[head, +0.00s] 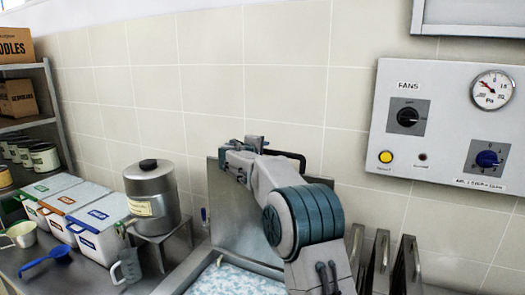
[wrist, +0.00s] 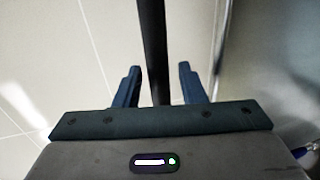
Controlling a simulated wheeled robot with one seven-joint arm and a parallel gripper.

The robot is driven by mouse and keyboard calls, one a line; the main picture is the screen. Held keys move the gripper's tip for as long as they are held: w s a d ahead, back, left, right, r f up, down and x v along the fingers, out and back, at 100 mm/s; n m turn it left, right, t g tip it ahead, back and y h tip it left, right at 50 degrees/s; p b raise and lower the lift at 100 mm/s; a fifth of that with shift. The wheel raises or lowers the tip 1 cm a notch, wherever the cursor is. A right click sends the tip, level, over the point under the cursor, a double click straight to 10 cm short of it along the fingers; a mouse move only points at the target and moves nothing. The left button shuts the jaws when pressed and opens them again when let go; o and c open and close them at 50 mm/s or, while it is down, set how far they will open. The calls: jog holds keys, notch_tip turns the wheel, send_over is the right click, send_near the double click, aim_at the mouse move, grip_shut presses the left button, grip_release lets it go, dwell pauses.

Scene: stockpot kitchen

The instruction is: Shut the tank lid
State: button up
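The tank (head: 192,284) stands at the bottom middle of the head view, with blue-and-white contents (head: 240,284) showing inside. Its grey lid (head: 222,212) is raised nearly upright at the back, against the tiled wall. A black handle bar (head: 301,160) shows at the lid's upper right, partly hidden by my arm. My gripper (head: 240,160) is at the lid's upper edge. In the wrist view my gripper (wrist: 157,78) is open, with a dark bar (wrist: 152,35), apparently the handle, between its fingers. Gaps show on both sides of the bar.
A steel pot (head: 151,195) stands left of the tank. Lidded white bins (head: 100,225), a clear jug (head: 127,268) and a blue scoop (head: 50,258) are farther left. Upright panels with handles (head: 405,265) stand to the right. A control panel (head: 440,130) is on the wall.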

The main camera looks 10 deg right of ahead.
grip_shut()
jog(key=shift+a+f+b, duration=0.1)
jog(key=shift+b, duration=0.2)
